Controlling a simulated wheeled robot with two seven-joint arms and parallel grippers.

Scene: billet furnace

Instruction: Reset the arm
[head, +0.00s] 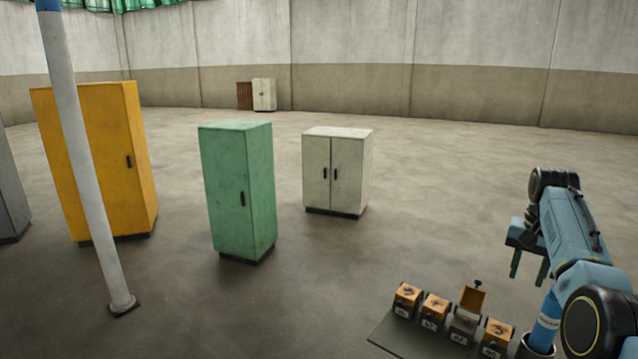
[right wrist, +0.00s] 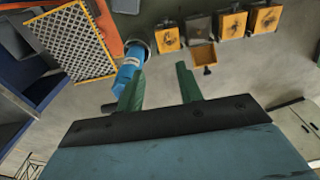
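My right arm comes in from the right side in the head view. My right gripper (head: 528,266) hangs with its two green fingers apart and nothing between them. In the right wrist view the gripper (right wrist: 160,88) is also open and empty above the floor. A blue cylinder (head: 546,322) stands beside the row of small boxes, partly hidden by my arm. It also shows in the right wrist view (right wrist: 128,72), close to one finger; I cannot tell whether they touch. My left gripper is in neither view.
Several small orange-topped boxes (head: 435,308) stand in a row on a dark board (head: 396,338); one lid (head: 472,298) is raised. Green (head: 238,190), white (head: 337,170) and yellow (head: 95,160) cabinets stand beyond, near a pole (head: 85,165). An orange-framed mesh panel (right wrist: 68,40) is at upper left in the wrist view.

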